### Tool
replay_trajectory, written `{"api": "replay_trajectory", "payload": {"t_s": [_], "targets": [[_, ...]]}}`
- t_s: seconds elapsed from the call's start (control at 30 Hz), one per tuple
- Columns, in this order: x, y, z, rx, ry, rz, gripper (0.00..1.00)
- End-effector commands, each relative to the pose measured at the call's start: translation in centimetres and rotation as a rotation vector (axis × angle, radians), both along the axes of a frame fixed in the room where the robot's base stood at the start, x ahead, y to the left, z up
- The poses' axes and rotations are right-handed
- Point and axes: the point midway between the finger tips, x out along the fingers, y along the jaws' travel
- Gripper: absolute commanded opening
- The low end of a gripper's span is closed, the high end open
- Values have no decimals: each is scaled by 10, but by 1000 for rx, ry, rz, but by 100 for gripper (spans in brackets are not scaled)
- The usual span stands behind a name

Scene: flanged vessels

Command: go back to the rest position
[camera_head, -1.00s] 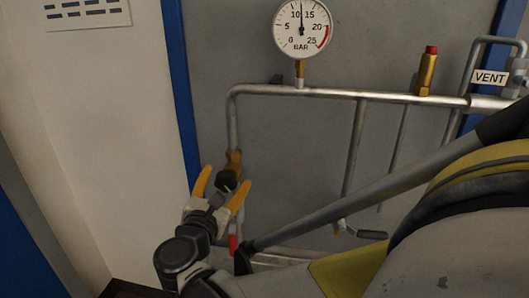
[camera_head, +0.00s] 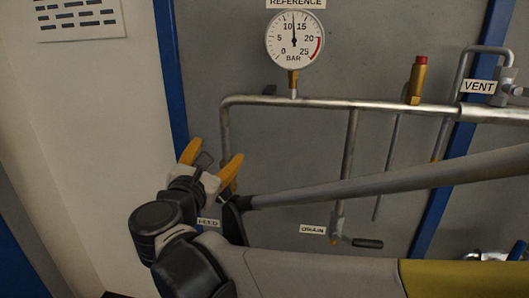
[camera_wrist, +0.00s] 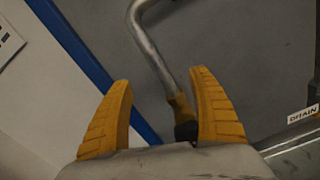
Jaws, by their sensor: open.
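My gripper (camera_head: 210,168) has two yellow fingers spread apart with nothing between them. It is in front of the grey panel, at the lower left end of the pipework. In the wrist view my gripper (camera_wrist: 160,115) is also open, and a brass fitting (camera_wrist: 180,105) with a dark part below it shows behind the right finger. The fitting is mostly hidden by my gripper in the head view. A "FEED" label (camera_head: 208,222) is just below my gripper, partly covered by my arm.
A pressure gauge (camera_head: 294,39) tops the horizontal pipe (camera_head: 350,103). A brass valve with red cap (camera_head: 417,80), a VENT label (camera_head: 479,86) and a drain valve handle (camera_head: 367,243) are to the right. A white wall (camera_head: 80,150) with a notice (camera_head: 78,18) is left.

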Motion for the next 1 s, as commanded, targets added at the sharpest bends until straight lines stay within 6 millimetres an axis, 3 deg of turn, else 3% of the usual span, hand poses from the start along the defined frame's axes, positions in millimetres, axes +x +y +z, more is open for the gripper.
{"api": "replay_trajectory", "payload": {"t_s": [0.07, 0.17, 0.27, 0.37, 0.4, 0.5, 0.6, 0.7, 0.8, 1.0], "targets": [[1, -4, -1, 10, 5, -5, 71], [5, -30, -7, 87, 44, -40, 71], [8, -88, -23, 270, 121, -125, 71], [-1, -165, -49, 564, 213, -266, 71], [-11, -196, -62, 703, 245, -335, 71], [-47, -265, -97, 1082, 296, -533, 71], [-97, -316, -134, 1508, 297, -760, 71], [-143, -340, -163, 1895, 253, -965, 71], [-175, -346, -182, 2199, 191, -1120, 71], [-201, -344, -196, 2496, 114, -1263, 71]]}}
